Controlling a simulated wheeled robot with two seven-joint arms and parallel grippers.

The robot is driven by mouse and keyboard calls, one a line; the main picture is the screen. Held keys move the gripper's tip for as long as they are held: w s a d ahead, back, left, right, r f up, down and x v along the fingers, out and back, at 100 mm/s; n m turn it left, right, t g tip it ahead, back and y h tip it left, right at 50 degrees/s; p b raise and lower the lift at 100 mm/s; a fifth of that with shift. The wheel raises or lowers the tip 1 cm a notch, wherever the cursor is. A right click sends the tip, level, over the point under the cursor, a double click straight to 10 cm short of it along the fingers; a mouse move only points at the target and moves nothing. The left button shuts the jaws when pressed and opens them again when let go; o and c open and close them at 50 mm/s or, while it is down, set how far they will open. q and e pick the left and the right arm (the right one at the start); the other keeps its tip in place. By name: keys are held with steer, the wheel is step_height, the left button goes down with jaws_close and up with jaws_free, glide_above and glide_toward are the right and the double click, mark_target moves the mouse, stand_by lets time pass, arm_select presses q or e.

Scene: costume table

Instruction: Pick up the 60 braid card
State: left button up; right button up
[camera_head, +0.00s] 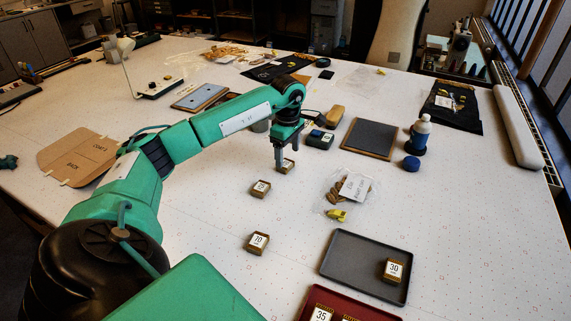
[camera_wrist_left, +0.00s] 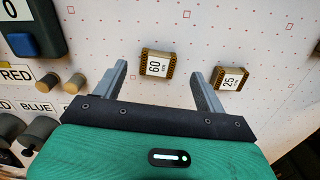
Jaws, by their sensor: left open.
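The 60 braid card (camera_wrist_left: 157,67) is a small brown card with a white label, lying on the white table. In the left wrist view it sits between and just beyond the fingertips of my left gripper (camera_wrist_left: 159,72), which is open and empty. In the head view the left gripper (camera_head: 280,160) points down over the table, right beside the card (camera_head: 288,168) and partly hiding it. I cannot tell whether a finger touches the card. My right gripper is not in view.
The 25 card (camera_wrist_left: 231,78) lies close by on the right in the wrist view. The 70 card (camera_head: 258,243) lies nearer the front. A grey tray (camera_head: 345,243) holds the 30 card (camera_head: 393,270). A clear bag (camera_head: 353,187) lies right of the gripper.

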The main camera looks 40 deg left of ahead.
mark_target(288, 165)
arm_select(q)
step_height(288, 165, down, 4)
steer(key=shift+w+f+p, duration=0.1)
steer(key=shift+p, duration=0.45)
steer(key=c, duration=1)
steer(key=shift+c, duration=0.2)
